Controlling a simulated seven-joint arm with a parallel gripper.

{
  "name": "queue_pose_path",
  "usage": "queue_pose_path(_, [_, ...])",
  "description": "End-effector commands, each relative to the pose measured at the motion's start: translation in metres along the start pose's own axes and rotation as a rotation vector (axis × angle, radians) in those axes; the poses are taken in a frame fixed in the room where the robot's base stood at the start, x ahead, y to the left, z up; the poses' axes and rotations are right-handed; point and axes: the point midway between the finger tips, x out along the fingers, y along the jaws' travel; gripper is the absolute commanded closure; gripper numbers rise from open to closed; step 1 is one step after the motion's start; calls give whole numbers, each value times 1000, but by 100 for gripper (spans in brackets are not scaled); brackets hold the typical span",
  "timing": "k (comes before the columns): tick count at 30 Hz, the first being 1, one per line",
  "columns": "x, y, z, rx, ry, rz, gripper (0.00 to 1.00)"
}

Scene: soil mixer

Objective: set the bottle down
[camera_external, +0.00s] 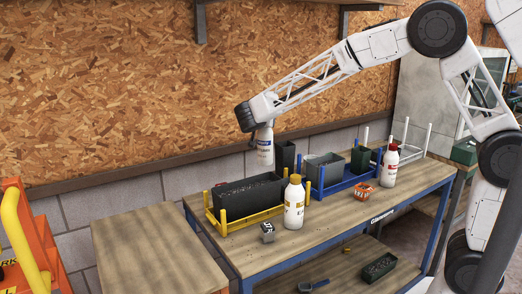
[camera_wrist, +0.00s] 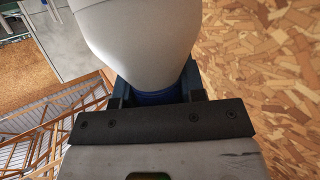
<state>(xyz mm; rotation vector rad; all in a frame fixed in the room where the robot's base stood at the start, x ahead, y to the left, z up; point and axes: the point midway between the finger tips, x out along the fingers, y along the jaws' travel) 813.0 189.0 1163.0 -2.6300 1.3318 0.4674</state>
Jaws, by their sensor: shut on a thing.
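In the wrist view the large pale bottle body (camera_wrist: 140,45) fills the upper middle, with a blue part low between the jaws. My gripper is shut on it. The workbench (camera_external: 335,225) has a wooden top and a blue frame. The bottle's cap is hidden by the gripper.
A long dark bin (camera_external: 248,196) stands in a yellow rack. A blue rack (camera_external: 348,182) holds more bins. The front bench top has free room.

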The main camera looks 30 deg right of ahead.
Motion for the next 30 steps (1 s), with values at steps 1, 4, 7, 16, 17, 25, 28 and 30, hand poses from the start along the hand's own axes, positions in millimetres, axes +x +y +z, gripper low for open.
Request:
queue_pose_path(1, [0, -3, 0, 11, 0, 25, 100])
queue_pose_path(4, [-1, -6, 1, 26, -1, 70, 100])
queue_pose_path(7, [-2, -8, 1, 39, 0, 100, 100])
queue_pose_path(16, [-3, -9, 1, 48, 0, 127, 100])
queue_pose_path(17, [-3, -9, 1, 48, 0, 127, 100])
queue_pose_path(25, [-2, -9, 4, 48, 0, 126, 100])
queue_pose_path(28, [1, -9, 11, 46, 0, 126, 100])
queue_pose_path(30, [3, -9, 18, 45, -1, 127, 100])
